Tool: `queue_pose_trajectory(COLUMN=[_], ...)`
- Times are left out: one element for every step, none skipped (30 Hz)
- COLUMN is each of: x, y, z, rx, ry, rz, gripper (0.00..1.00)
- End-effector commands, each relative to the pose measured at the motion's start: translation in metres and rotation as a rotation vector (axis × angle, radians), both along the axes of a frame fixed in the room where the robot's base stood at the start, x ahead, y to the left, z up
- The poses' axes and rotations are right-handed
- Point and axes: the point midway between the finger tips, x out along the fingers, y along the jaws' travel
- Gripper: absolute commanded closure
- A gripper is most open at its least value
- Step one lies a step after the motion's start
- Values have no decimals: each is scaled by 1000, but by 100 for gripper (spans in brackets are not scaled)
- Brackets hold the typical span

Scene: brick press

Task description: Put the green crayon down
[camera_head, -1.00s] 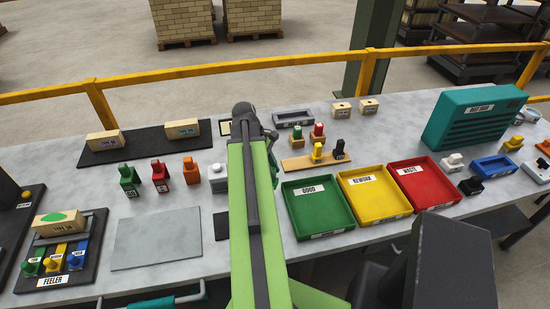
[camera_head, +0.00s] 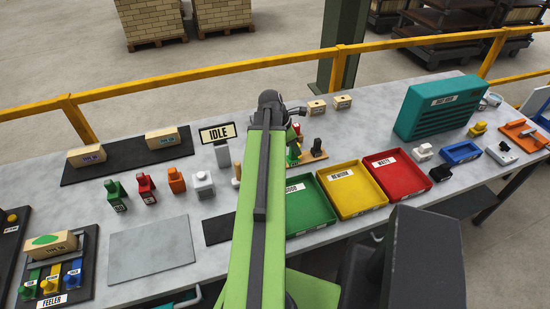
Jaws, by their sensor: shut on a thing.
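My gripper (camera_head: 291,124) is at the far end of my green arm, above the wooden rack (camera_head: 317,157). The arm hides most of the jaws. A green piece, which looks like the green crayon (camera_head: 292,137), shows at the right edge of the arm, at the jaws. I cannot tell whether it touches the rack. The black crayon (camera_head: 317,146) stands upright in the right part of the rack. A red crayon top (camera_head: 297,128) shows just behind. The left part of the rack is hidden by my arm.
Green (camera_head: 304,213), yellow (camera_head: 353,200) and red (camera_head: 397,181) trays stand right of my arm. An IDLE sign (camera_head: 217,133) stands to the left, behind several coloured stamps. A grey plate (camera_head: 150,248) lies bare at the front. A teal box (camera_head: 440,108) stands at the back right.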

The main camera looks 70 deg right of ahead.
Motion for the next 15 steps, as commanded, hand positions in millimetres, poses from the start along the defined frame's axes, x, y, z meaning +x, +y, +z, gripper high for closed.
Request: queue_pose_trajectory(x=[-2, -1, 1, 4, 8, 15, 22, 29, 39, 46, 52, 62, 68, 74, 81], y=[-1, -2, -3, -5, -8, -13, -17, -22, -28, -33, -37, -43, -47, -50, -54], z=[0, -1, -4, -7, -11, -17, -23, -29, -36, -41, -46, -52, -57, -61, -65], rx=[-1, -1, 0, 0, 0, 0, 0, 1, 1, 1, 1, 0, 0, 0, 0], ry=[1, 1, 1, 1, 1, 1, 1, 2, 2, 2, 2, 1, 1, 1, 2], rz=[5, 8, 9, 9, 9, 10, 9, 9, 10, 10, 9, 9, 9, 9, 8], gripper=[100, 100, 100, 100, 100, 100, 100, 100, 100, 100, 100, 100, 100, 100, 100])
